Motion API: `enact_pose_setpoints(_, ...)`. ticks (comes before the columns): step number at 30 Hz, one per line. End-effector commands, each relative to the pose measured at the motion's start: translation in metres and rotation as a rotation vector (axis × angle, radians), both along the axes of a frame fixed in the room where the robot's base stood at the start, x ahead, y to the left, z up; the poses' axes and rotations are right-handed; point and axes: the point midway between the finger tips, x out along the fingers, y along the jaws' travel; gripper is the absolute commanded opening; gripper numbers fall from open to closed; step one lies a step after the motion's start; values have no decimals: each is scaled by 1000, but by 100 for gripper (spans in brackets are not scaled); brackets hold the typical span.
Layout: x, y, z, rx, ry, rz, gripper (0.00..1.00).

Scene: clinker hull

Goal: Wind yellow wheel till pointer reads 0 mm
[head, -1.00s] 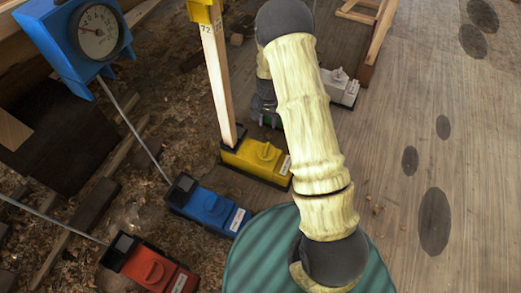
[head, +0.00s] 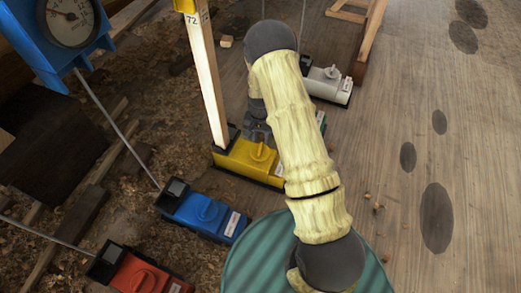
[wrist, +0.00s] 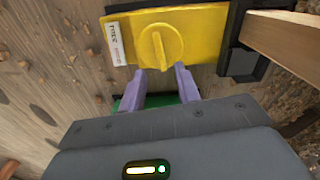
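The yellow wheel (head: 258,152) is a round knob with a raised bar, on top of a yellow box (head: 232,158) on the floor. In the wrist view the wheel (wrist: 160,45) is at the top centre, its bar running nearly up and down in the picture. My gripper (wrist: 160,82) has two purple fingers, apart and empty, with tips just short of the wheel's near edge. In the head view my arm hides part of the gripper. A wooden post (head: 212,80) with a yellow block (head: 185,5) on top rises from the yellow box. No pointer reading is legible.
A blue box (head: 205,212) and a red box (head: 135,272) with similar knobs stand nearby. A white box (head: 328,85) is beyond my arm. A blue dial gauge (head: 70,20) is at upper left. A green box (wrist: 150,100) lies behind the fingers.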

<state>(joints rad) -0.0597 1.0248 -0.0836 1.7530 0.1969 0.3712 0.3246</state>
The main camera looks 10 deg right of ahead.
Motion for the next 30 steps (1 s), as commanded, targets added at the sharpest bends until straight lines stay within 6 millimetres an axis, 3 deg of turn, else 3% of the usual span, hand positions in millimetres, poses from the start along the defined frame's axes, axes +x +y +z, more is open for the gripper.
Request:
enact_pose_setpoints(1, -1, 0, -16, 0, 2, 0, 33)
enact_pose_setpoints(10, 0, 0, -62, 0, 1, 0, 33)
enact_pose_setpoints(23, 0, 0, -70, 0, 1, 1, 33)
enact_pose_setpoints(28, 0, 0, -70, 0, 1, 1, 0)
enact_pose_setpoints(30, 0, 0, -70, 0, 1, 1, 0)
